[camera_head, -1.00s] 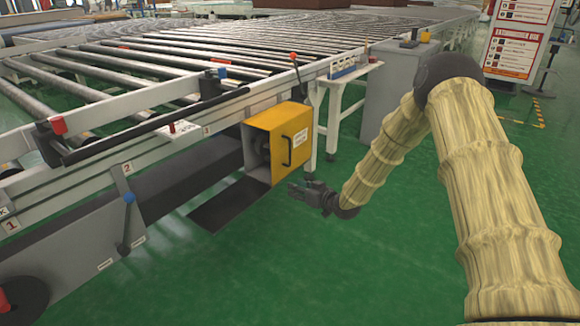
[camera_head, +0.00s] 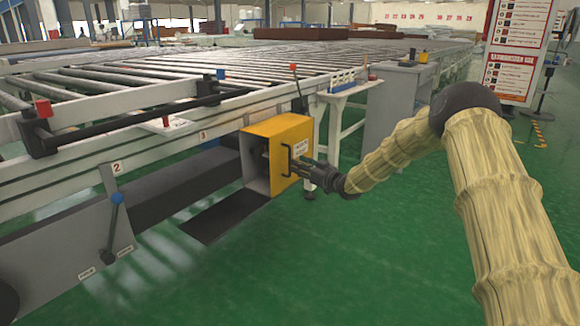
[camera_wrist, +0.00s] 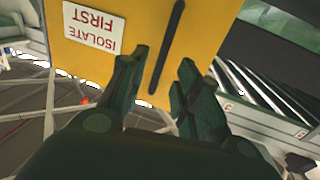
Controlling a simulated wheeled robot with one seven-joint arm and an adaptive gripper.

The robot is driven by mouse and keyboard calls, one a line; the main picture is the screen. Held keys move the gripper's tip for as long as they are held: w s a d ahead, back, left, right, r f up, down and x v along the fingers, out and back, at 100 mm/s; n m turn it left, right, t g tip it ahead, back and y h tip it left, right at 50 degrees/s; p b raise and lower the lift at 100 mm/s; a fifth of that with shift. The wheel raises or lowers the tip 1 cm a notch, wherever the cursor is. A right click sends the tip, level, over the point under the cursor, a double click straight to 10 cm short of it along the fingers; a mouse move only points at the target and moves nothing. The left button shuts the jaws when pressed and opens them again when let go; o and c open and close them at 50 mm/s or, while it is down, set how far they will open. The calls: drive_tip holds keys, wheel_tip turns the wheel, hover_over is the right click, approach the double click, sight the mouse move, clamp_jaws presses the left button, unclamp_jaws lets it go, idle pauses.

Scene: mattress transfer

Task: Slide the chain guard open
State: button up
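The chain guard is a yellow box-shaped cover (camera_head: 276,130) on the side of the roller conveyor, with a dark handle (camera_head: 289,160) on its right face. In the head view my gripper (camera_head: 298,166) is right at this handle. In the wrist view the yellow guard face (camera_wrist: 210,20) fills the top, with an upside-down "ISOLATE FIRST" label (camera_wrist: 92,26). The dark handle bar (camera_wrist: 166,48) runs between the two spread fingers of my gripper (camera_wrist: 160,80). The fingers stand apart from the bar on both sides. Whether the bar lies at fingertip depth is hard to tell.
The roller conveyor (camera_head: 200,95) stretches along the back left, with a blue-knobbed lever (camera_head: 114,215) at its front. A dark plate (camera_head: 225,214) lies low below the guard. A grey cabinet (camera_head: 392,105) stands behind my arm. Green floor (camera_head: 360,265) is open in front.

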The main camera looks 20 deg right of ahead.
sight(290, 174)
drive_tip(key=shift+b+x, duration=1.15)
drive_tip(key=shift+x, duration=1.9)
drive_tip(key=shift+c, duration=0.2)
clamp_jaws()
